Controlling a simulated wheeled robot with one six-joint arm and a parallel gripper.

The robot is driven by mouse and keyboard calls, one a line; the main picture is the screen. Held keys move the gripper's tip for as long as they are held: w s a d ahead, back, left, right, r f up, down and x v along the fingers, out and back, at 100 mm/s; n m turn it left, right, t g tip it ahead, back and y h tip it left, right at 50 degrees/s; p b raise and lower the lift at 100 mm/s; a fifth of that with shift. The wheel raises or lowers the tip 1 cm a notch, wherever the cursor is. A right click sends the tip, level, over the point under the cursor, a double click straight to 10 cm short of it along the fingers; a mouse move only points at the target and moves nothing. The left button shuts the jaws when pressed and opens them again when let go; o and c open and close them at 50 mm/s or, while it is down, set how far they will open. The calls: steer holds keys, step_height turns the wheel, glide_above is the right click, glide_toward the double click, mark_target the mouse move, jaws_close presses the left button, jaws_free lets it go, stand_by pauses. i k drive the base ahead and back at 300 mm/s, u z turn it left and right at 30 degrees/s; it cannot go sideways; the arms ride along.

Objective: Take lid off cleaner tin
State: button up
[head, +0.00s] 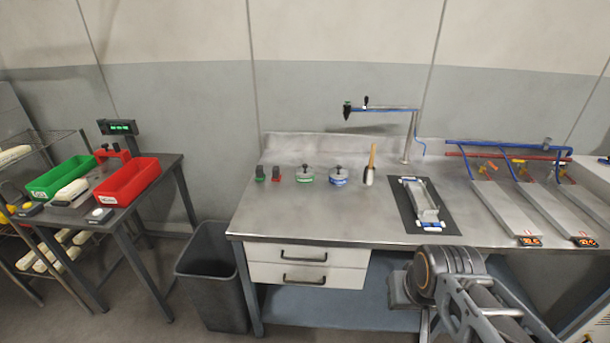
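Two low round metal tins with knobbed lids stand side by side on the metal workbench (290,222). One tin (305,178) has a green label and the other tin (338,181) has a blue label. Both lids appear to be on. The labels are too small to read, so I cannot tell which is the cleaner tin. Part of my arm shows at the lower right, in front of the bench. My gripper is not in view.
Two small green and red items (268,174) stand left of the tins, and a wooden-handled brush (370,165) stands right. Further right are a black mat (447,226) with a metal fixture and sloped trays (510,212). The bench front is clear.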

mark_target(304, 170)
steer(key=z, duration=0.15)
steer(key=k, duration=0.4)
steer(key=u, duration=1.25)
steer(key=i, duration=1.25)
steer(key=z, duration=0.7)
steer(key=i, duration=0.55)
